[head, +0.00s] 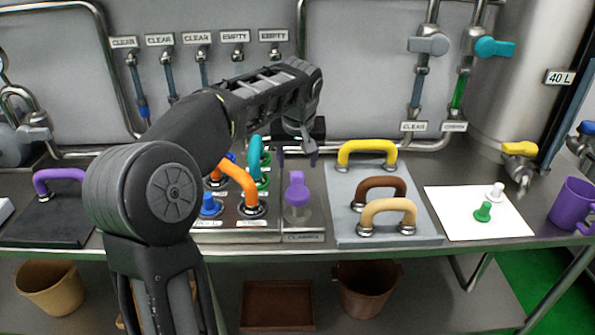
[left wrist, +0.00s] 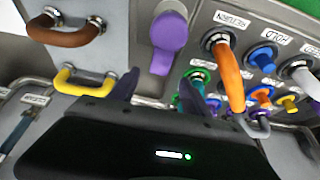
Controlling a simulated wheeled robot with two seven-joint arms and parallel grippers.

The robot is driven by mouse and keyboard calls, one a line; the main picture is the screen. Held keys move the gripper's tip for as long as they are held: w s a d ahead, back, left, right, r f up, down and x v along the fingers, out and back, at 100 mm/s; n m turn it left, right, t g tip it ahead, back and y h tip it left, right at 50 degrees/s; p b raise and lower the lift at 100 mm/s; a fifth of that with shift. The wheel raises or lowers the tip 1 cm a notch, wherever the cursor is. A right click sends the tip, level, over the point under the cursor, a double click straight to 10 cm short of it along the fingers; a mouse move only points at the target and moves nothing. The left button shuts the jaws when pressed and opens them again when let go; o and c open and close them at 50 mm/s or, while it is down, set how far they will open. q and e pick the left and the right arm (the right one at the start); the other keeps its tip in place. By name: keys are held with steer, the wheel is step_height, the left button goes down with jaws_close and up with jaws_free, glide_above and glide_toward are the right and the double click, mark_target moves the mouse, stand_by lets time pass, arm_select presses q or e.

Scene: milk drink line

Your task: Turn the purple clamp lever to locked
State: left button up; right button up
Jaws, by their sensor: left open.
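The purple clamp lever (head: 297,188) stands on a steel plate in the middle of the bench, right of the orange handles. My left gripper (head: 297,158) is open and empty, just behind and above the lever in the head view. In the left wrist view its two dark fingers (left wrist: 160,90) point toward the lever, which lies beyond the tips, apparently apart from them. My right gripper is not in view.
Orange handles (head: 238,182), a teal handle (head: 256,152) and a blue knob (head: 209,205) crowd the left side. A grey board (head: 345,205) with yellow, brown and tan handles stands right. A white sheet (head: 480,225) holds green and white pegs. A purple mug (head: 572,205) is far right.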

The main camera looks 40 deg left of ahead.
mark_target(297, 174)
arm_select(q)
steer(key=x, duration=0.6)
steer(key=shift+a, duration=0.1)
steer(key=shift+c, duration=0.2)
jaws_close()
stand_by(1.1)
